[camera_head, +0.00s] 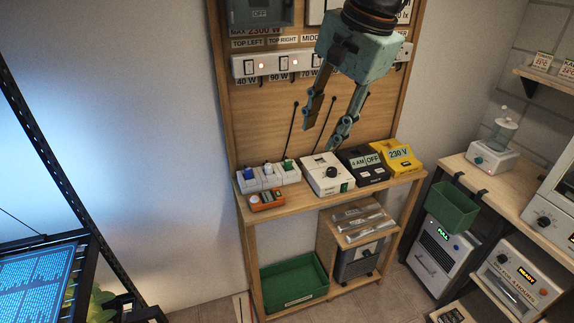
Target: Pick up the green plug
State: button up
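The green plug (288,163) sits at the right end of a row of three light grey blocks (268,178) on the wooden shelf. A blue plug (248,173) and a white plug (267,169) sit in the same row to its left. My gripper (321,137) points down in front of the wooden back panel, up and to the right of the green plug. Its two fingers are apart, nothing shows between them, and it does not appear to touch anything.
On the shelf (330,199), a white dial box (327,174), a black timer (363,166) and a yellow 230 V box (396,158) stand right of the plugs. An orange meter (267,200) lies in front of them. A power strip (275,64) and dark hanging cords are behind my gripper.

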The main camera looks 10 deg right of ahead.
jog(key=w+d+f+m+p, duration=0.1)
jog(key=w+f+m, duration=0.3)
jog(key=w, duration=0.6)
jog(key=w+d+f+m+y+p, duration=0.1)
jog(key=w+f+m+p, duration=0.1)
jog(key=w+f+m, duration=0.3)
jog(key=w+d+f+m+p, duration=0.1)
jog(key=w+f+m, duration=0.3)
jog(key=w+f, duration=0.7)
jog(key=w+p, duration=0.1)
jog(key=w, duration=0.4)
jog(key=shift+w+d+m+y, duration=0.2)
jog(key=shift+d+m+y, duration=0.1)
jog(key=shift+d+m, duration=0.1)
send_over(289, 161)
jog(key=d, duration=0.2)
jog(key=shift+s+a+f, duration=0.1)
jog(key=shift+s+f, duration=0.1)
jog(key=shift+f, duration=1.8)
jog(key=shift+s+f, duration=0.2)
jog(key=shift+f, duration=1.75)
jog(key=shift+x, duration=2.55)
jog(key=shift+s, duration=0.15)
jog(key=c, duration=1)
